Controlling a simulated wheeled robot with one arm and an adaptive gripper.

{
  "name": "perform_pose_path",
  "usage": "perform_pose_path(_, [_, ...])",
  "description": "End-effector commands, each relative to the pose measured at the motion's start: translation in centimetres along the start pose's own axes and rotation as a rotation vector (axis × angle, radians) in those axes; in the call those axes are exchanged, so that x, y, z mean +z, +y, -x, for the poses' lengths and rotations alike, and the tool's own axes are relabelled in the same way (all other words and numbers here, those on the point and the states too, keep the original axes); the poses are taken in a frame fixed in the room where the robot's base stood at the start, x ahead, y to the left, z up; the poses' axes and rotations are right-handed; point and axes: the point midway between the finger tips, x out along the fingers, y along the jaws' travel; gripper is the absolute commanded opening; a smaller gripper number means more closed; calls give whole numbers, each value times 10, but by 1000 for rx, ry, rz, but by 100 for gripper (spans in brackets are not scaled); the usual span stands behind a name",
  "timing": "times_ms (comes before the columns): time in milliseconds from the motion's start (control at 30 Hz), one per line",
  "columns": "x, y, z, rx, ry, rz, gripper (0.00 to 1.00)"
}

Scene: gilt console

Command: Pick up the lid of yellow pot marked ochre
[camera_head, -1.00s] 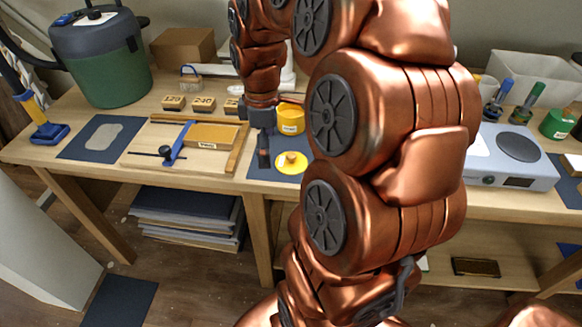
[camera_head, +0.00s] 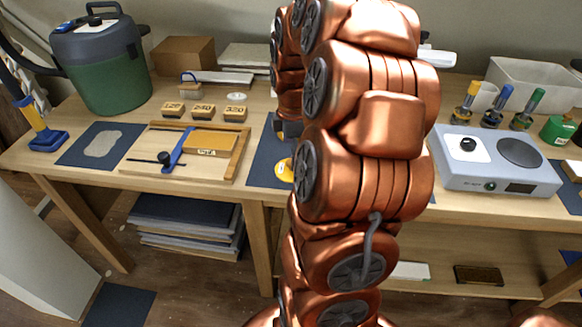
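A small yellow piece with a dark mark (camera_head: 284,169) shows on the dark blue mat (camera_head: 265,165), at the left edge of my copper arm. It looks like the yellow lid, but most of it is hidden. The yellow pot is hidden behind my arm, and I cannot read any ochre label. Only a dark part of my gripper (camera_head: 290,130) shows, below the copper wrist and above the mat, behind the yellow piece. Its fingertips are hidden, so I cannot tell whether it is open or holds anything.
Left of the mat lies a wooden tray (camera_head: 130,168) with a blue clamp and a yellow block. Numbered blocks (camera_head: 204,111) stand behind it. A grey hotplate device (camera_head: 455,175) stands on the right, with colored-handled tools (camera_head: 495,107) behind. A green vacuum (camera_head: 100,62) stands at back left.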

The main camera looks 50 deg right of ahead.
Motion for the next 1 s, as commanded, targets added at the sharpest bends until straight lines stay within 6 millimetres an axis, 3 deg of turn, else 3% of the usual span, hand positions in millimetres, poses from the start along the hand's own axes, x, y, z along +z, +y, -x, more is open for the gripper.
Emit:
perform_pose_path(233, [-4, -2, -29, -1, -1, 0, 100])
perform_pose_path(500, [-4, -2, -34, 1, -1, 0, 100])
perform_pose_path(1000, [-4, -2, -34, 1, -1, 0, 49])
